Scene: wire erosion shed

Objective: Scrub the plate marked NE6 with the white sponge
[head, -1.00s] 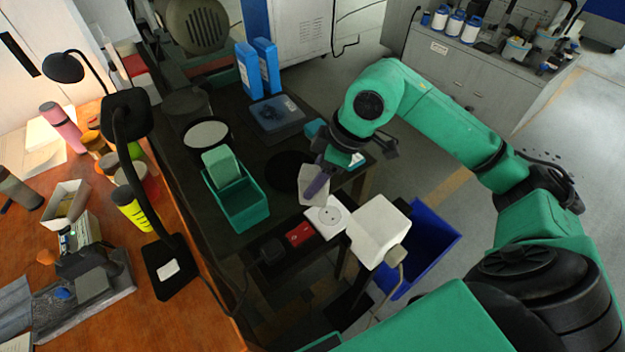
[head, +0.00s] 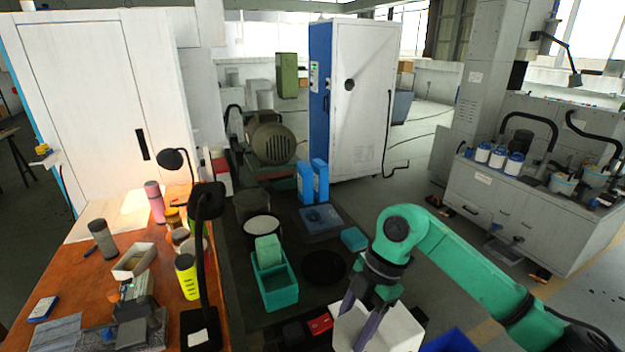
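My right gripper (head: 365,322) hangs low in the middle of the head view, fingers pointing down. Its two grey-purple fingers stand apart in front of white surfaces. I cannot tell whether a white thing is between them. A white box (head: 403,326) is just behind and right of the fingers. I cannot single out the white sponge, and no NE6 marking is legible. A pale round disc (head: 262,226) lies in a dark round holder. A black round disc (head: 323,267) lies on the dark table. My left gripper is not in view.
A teal bin (head: 281,295) with a pale green block (head: 268,250) stands left of the black disc. Blue bottles (head: 313,182) and a blue-grey flat case (head: 321,219) are behind. A black lamp (head: 206,205) rises at the wooden desk's edge. A red switch (head: 320,323) is near the gripper.

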